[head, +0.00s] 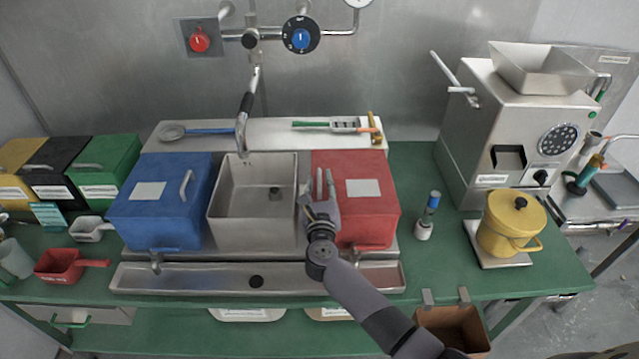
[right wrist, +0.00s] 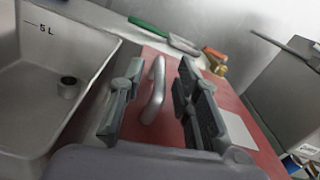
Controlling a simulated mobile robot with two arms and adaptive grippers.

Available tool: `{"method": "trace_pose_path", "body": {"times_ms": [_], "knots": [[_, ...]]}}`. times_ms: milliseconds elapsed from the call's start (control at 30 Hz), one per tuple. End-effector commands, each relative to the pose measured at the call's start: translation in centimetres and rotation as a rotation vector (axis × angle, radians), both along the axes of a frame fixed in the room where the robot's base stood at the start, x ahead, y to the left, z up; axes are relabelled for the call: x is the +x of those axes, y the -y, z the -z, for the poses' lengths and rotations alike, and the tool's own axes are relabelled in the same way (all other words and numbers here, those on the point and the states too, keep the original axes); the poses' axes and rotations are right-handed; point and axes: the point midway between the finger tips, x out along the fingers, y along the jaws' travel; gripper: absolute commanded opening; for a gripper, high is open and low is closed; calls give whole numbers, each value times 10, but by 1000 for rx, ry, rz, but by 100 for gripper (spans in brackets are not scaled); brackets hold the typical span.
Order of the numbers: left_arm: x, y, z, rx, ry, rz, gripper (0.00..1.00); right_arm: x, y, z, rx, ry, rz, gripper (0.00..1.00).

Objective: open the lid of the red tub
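The red tub (head: 376,207) stands on the bench to the right of the steel sink, its red lid shut with a white label on top. My right gripper (head: 318,186) is over the left part of this lid. In the right wrist view, the lid's pale handle (right wrist: 155,88) stands between the two fingers of my right gripper (right wrist: 158,78). The fingers are open, with gaps visible beside the handle. In the head view the gripper partly covers the handle. My left gripper is not in view.
The steel sink (head: 253,225) is immediately left of the red tub, and a blue tub (head: 150,217) is beyond it. A green-handled tool (head: 312,124) lies on the shelf behind. A grinder (head: 490,140) and yellow pot (head: 508,222) stand to the right.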

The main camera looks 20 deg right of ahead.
Motion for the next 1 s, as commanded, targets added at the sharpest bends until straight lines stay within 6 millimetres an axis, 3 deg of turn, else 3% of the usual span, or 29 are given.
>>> {"method": "trace_pose_path", "body": {"times_ms": [100,533,1000], "knots": [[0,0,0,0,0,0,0,0,0,0,-1,0,0,28],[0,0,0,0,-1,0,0,0,0,0,-1,0,1,0],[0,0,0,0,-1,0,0,0,1,0,-1,0,2,0]]}}
